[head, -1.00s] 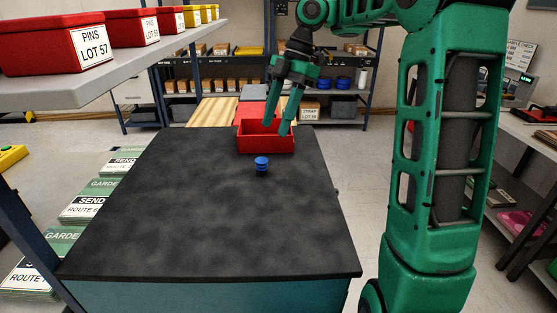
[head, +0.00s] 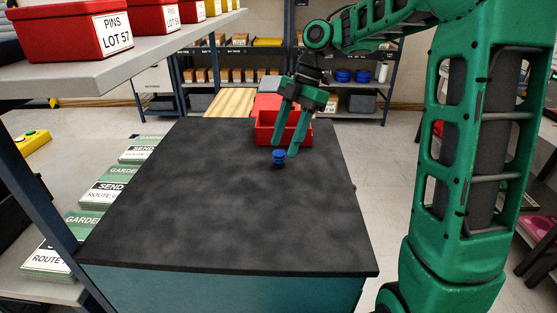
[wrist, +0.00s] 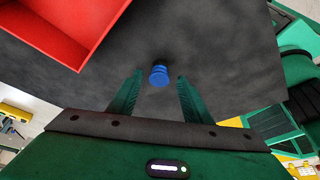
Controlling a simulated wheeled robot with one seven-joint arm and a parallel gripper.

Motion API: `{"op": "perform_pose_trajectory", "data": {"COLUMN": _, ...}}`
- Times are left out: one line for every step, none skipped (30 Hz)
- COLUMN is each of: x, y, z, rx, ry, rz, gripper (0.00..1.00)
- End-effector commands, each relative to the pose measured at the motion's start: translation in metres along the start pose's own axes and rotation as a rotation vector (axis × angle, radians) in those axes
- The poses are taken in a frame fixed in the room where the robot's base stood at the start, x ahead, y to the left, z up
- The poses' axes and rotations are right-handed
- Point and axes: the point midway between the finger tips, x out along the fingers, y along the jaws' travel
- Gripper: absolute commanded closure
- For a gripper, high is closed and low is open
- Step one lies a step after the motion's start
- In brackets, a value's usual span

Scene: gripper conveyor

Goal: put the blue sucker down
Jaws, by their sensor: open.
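The blue sucker (head: 279,157) is a small ribbed blue piece with a dark base, standing on the black table top (head: 200,200) in front of the red bin. My gripper (head: 284,146) is open, with its green fingers pointing down over the sucker. In the wrist view the sucker (wrist: 159,75) shows between and slightly beyond the two fingertips (wrist: 156,82), with dark table visible on both sides of it. I cannot tell how far above the table the tips are.
A red bin (head: 265,134) stands at the table's far edge, just behind the sucker; it also shows in the wrist view (wrist: 75,60). The table's front and left are clear. A shelf (head: 110,75) with red bins (head: 75,38) overhangs at the left.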

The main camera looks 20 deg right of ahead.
Motion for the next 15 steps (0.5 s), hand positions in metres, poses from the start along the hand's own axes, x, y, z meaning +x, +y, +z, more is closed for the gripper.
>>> {"op": "perform_pose_trajectory", "data": {"x": 0.009, "y": 0.0, "z": 0.0, "rx": 0.0, "ry": 0.001, "rz": -0.005, "gripper": 0.55}}
{"op": "perform_pose_trajectory", "data": {"x": 0.013, "y": 0.001, "z": 0.0, "rx": -0.002, "ry": 0.001, "rz": -0.004, "gripper": 0.55}}
{"op": "perform_pose_trajectory", "data": {"x": 0.018, "y": 0.001, "z": 0.0, "rx": 0.0, "ry": 0.002, "rz": -0.004, "gripper": 0.55}}
{"op": "perform_pose_trajectory", "data": {"x": 0.021, "y": 0.001, "z": 0.0, "rx": -0.001, "ry": 0.002, "rz": -0.004, "gripper": 0.55}}
{"op": "perform_pose_trajectory", "data": {"x": 0.024, "y": 0.001, "z": 0.0, "rx": -0.001, "ry": 0.001, "rz": -0.003, "gripper": 0.55}}
{"op": "perform_pose_trajectory", "data": {"x": 0.027, "y": 0.001, "z": 0.0, "rx": -0.001, "ry": 0.001, "rz": -0.003, "gripper": 0.55}}
{"op": "perform_pose_trajectory", "data": {"x": 0.029, "y": 0.001, "z": 0.0, "rx": -0.001, "ry": 0.001, "rz": -0.002, "gripper": 0.55}}
{"op": "perform_pose_trajectory", "data": {"x": 0.03, "y": 0.001, "z": 0.0, "rx": -0.001, "ry": 0.001, "rz": -0.002, "gripper": 0.55}}
{"op": "perform_pose_trajectory", "data": {"x": 0.031, "y": 0.001, "z": 0.001, "rx": -0.001, "ry": 0.0, "rz": -0.001, "gripper": 0.55}}
{"op": "perform_pose_trajectory", "data": {"x": 0.031, "y": 0.001, "z": 0.001, "rx": -0.001, "ry": 0.0, "rz": -0.001, "gripper": 0.55}}
{"op": "perform_pose_trajectory", "data": {"x": 0.031, "y": 0.001, "z": 0.001, "rx": -0.001, "ry": 0.0, "rz": -0.001, "gripper": 0.55}}
{"op": "perform_pose_trajectory", "data": {"x": 0.031, "y": 0.001, "z": 0.001, "rx": -0.001, "ry": 0.0, "rz": -0.001, "gripper": 0.55}}
{"op": "perform_pose_trajectory", "data": {"x": 0.031, "y": 0.001, "z": 0.001, "rx": -0.001, "ry": 0.0, "rz": -0.001, "gripper": 0.55}}
{"op": "perform_pose_trajectory", "data": {"x": 0.031, "y": 0.001, "z": 0.001, "rx": -0.001, "ry": 0.0, "rz": -0.001, "gripper": 0.55}}
{"op": "perform_pose_trajectory", "data": {"x": 0.031, "y": 0.001, "z": 0.001, "rx": -0.001, "ry": 0.0, "rz": -0.001, "gripper": 0.55}}
